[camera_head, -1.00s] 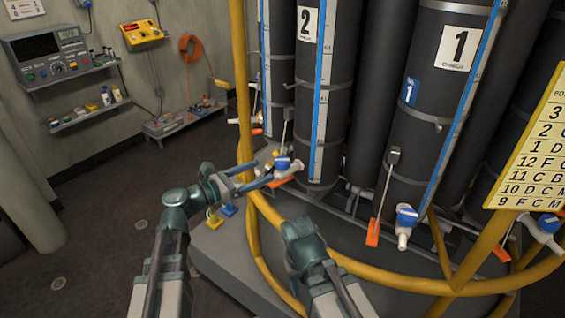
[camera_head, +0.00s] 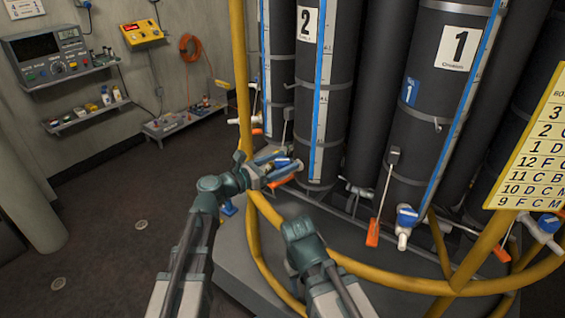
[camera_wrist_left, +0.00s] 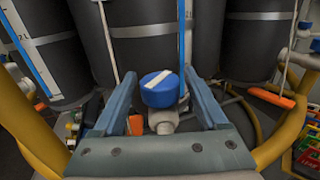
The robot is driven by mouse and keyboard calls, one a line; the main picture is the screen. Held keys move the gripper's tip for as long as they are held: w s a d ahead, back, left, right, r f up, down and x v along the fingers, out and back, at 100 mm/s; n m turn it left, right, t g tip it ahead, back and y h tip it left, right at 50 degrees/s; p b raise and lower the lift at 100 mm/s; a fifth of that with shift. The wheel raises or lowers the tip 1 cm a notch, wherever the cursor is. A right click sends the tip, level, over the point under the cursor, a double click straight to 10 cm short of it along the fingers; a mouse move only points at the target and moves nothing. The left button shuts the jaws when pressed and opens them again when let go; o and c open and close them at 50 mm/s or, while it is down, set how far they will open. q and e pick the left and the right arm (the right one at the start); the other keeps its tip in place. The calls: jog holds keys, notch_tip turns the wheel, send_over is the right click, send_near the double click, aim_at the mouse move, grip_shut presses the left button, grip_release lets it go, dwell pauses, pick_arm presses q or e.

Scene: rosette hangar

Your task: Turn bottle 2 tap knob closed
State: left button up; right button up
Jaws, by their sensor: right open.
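Bottle 2 is a dark cylinder with a white "2" label (camera_head: 306,23) in the head view. Its tap knob (camera_head: 283,162) is blue and low in front of the bottle, partly hidden by my gripper. In the left wrist view the round blue knob (camera_wrist_left: 157,92) has a white bar slanting up to the right, above a pale tap body (camera_wrist_left: 163,120). My left gripper (camera_head: 282,167) is open, its fingers (camera_wrist_left: 160,82) on either side of the knob with small gaps showing. Contact cannot be made out. My right gripper (camera_head: 301,236) is lower, apart from the taps; its fingers are hidden.
A yellow rail (camera_head: 253,232) curves around the bottles, close to both arms. Bottle 1 (camera_head: 425,110) stands to the right with its own blue-knobbed tap (camera_head: 407,216) and orange-ended lever (camera_head: 373,232). A yellow sign (camera_head: 535,150) hangs at right. Floor (camera_head: 110,220) at left is clear.

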pick_arm(q)
grip_shut()
jog(key=shift+w+g, duration=0.1)
jog(key=shift+g, duration=0.2)
jog(key=shift+w+m+g+h, duration=0.1)
jog(key=shift+m+g+h, duration=0.4)
jog(key=shift+m+g, duration=0.2)
jog(key=m+g+h, duration=0.1)
jog(key=g, duration=0.1)
jog(key=m+g, duration=0.2)
jog(key=g, duration=0.1)
jog(key=shift+w+h, duration=0.15)
jog(key=shift+h, duration=0.25)
jog(key=m+g, duration=0.4)
jog(key=g, duration=0.2)
jog(key=shift+s+m+g, duration=0.3)
jog(key=shift+m+g, duration=0.6)
jog(key=shift+g, duration=0.3)
jog(key=shift+s+g, duration=0.1)
jog(key=shift+g, duration=0.2)
